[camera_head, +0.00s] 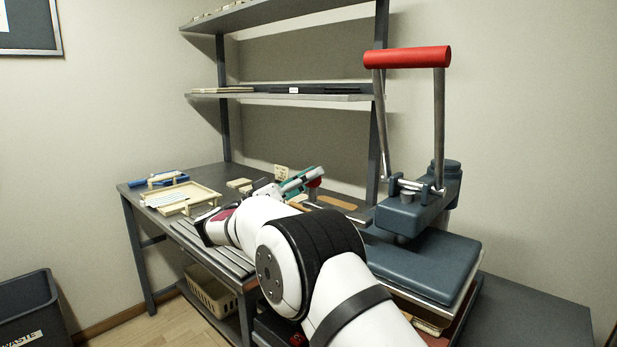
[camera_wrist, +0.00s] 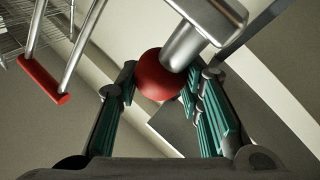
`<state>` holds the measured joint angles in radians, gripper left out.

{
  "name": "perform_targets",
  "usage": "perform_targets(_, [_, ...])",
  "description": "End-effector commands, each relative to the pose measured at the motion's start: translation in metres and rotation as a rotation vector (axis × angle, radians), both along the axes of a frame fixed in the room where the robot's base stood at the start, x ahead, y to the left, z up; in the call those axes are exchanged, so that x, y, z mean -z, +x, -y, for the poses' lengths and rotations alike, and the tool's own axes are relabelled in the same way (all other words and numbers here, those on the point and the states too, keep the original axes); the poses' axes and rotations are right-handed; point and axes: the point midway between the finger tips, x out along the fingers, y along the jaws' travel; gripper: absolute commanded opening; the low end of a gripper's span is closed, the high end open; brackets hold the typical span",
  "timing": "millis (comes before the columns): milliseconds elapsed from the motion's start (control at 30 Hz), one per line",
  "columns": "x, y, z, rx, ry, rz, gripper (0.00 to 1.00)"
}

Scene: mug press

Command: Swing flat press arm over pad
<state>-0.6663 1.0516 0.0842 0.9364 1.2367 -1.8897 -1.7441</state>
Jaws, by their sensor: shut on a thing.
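The flat press stands at the right in the head view, with a blue-grey flat plate (camera_head: 425,262) under a blue-grey arm head (camera_head: 412,212). Its red handle bar (camera_head: 407,57) is raised on two metal rods; the bar also shows at the left in the wrist view (camera_wrist: 43,82). My gripper (camera_head: 300,181) is left of the press head. In the wrist view its teal-padded fingers (camera_wrist: 160,82) are on either side of a red ball knob (camera_wrist: 156,75) on a metal rod (camera_wrist: 193,42), shut on it. My arm hides part of the press base and whatever lies under the plate's left side.
A grey table (camera_head: 130,190) holds a wooden tray (camera_head: 165,205) and a blue item (camera_head: 180,179) at the left. Shelves (camera_head: 280,95) stand behind. A dark waste bin (camera_head: 30,315) is at lower left. A basket (camera_head: 208,293) sits below the table.

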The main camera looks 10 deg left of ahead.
Motion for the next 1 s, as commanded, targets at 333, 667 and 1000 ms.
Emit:
perform_targets(333, [0.008,0.006,0.005,0.001,0.001,-0.016,0.55])
perform_targets(667, [0.006,0.001,-0.003,-0.003,0.002,-0.01,0.55])
perform_targets(1000, [0.029,-0.029,-0.052,-0.004,0.002,-0.01,0.55])
